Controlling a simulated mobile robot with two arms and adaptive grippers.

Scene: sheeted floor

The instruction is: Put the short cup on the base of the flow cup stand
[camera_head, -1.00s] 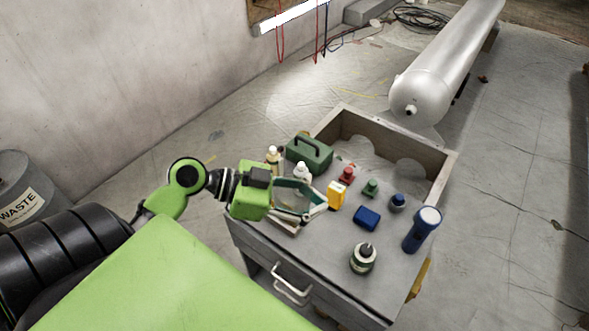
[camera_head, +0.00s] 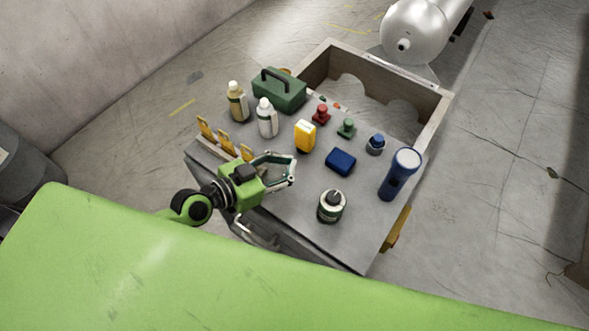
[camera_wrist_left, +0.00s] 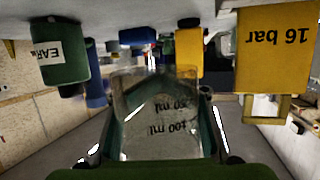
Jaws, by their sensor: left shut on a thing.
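My left gripper (camera_head: 282,168) is over the front left part of the cabinet top. In the left wrist view it is shut on a clear cup (camera_wrist_left: 158,105), with one finger on each side. The cup has dark volume marks that read upside down. In the head view the clear cup is hardly visible between the fingers. I cannot make out a flow cup stand or its base in either view. My right gripper is not in view.
On the cabinet top (camera_head: 285,225) stand a green and white can (camera_head: 331,205), a blue block (camera_head: 340,161), a yellow item (camera_head: 305,135), a blue torch (camera_head: 400,174), two bottles and a green case (camera_head: 279,92). Yellow tags (camera_head: 226,141) line the left edge. The front middle is clear.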

